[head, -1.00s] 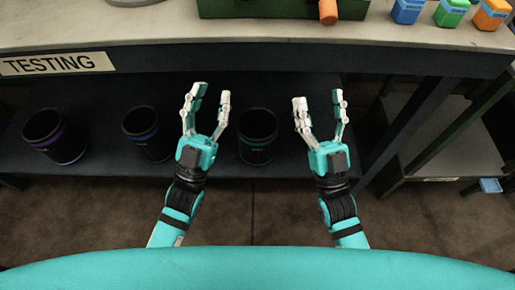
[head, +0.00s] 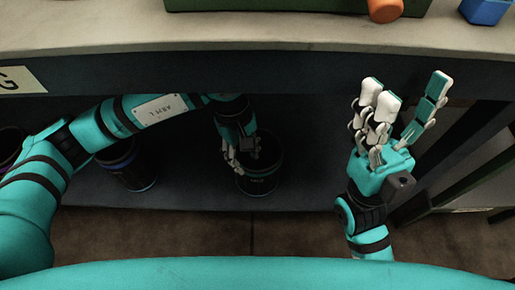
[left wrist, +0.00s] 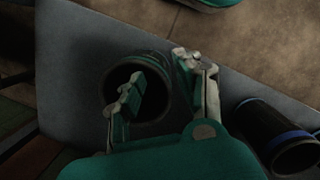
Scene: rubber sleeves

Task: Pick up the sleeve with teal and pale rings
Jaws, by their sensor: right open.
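The dark sleeve with a teal ring (head: 262,186) stands upright on the low shelf, its mouth up; the pale ring is hard to make out. My left gripper (head: 241,150) reaches down at its mouth, hiding part of the rim. In the left wrist view the sleeve (left wrist: 155,108) shows from above. There my left gripper (left wrist: 162,70) is open, with one finger over the sleeve's mouth and the other outside its wall; contact cannot be told. My right gripper (head: 406,92) is open and empty, in front of the bench at the right.
A dark sleeve with a blue ring (head: 130,170) stands to the left, partly behind my left arm. Another dark sleeve (head: 9,146) shows at the left edge. The bench top (head: 270,30) overhangs the shelf (head: 200,192). An orange piece (head: 385,9) lies on the bench.

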